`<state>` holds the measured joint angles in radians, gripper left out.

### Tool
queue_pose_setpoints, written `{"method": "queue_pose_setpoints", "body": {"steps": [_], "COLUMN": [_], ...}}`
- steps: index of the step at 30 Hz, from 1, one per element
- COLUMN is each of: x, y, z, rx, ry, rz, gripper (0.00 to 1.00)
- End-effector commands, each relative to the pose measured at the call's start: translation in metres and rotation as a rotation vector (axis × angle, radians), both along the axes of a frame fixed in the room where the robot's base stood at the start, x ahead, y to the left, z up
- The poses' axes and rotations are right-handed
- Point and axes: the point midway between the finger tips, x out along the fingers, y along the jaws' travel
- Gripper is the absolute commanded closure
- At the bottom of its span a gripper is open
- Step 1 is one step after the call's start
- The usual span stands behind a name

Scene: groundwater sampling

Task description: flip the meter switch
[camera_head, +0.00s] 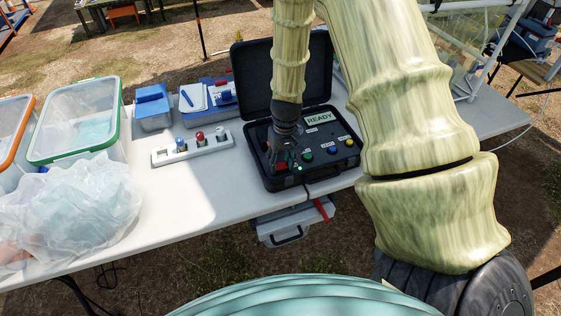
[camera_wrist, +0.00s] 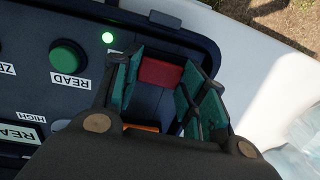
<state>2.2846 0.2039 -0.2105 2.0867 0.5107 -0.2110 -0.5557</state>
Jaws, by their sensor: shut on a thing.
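The meter is a black open case (camera_head: 318,185) on the white table, with its lid raised behind. Its display (camera_head: 319,118) reads "READY". A small green light (camera_wrist: 108,38) is lit beside the green READ button (camera_wrist: 67,57). The red switch (camera_wrist: 160,73) sits at the near left corner of the panel. My gripper (camera_head: 282,160) points down over that corner. In the wrist view its teal-padded fingers (camera_wrist: 160,85) stand on both sides of the red switch, shut on it. The exact contact is partly hidden by the fingers.
Left of the case, a white rack (camera_head: 192,149) holds several colour-capped vials. Blue boxes (camera_head: 153,105), a green-rimmed clear bin (camera_head: 78,120) and a crumpled plastic bag (camera_head: 72,205) lie farther left. The table front between bag and case is clear.

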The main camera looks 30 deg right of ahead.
Motion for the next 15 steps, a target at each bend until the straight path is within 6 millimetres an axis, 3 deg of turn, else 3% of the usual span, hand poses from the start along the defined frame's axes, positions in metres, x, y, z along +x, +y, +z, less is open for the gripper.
{"method": "queue_pose_setpoints", "body": {"steps": [4,5,8,15], "x": [-0.0002,-0.0002,-0.0001,0.0001], "y": [-0.0003,-0.0003,-0.0003,0.0], "z": [-0.0002,-0.0002,-0.0001,0.0], "rx": [-0.001,-0.001,-0.001,-0.001], "ry": [0.0,0.0,0.0,0.0], "rz": [0.0,0.0,0.001,0.001], "gripper": [0.81,0.54,0.36,0.36]}}
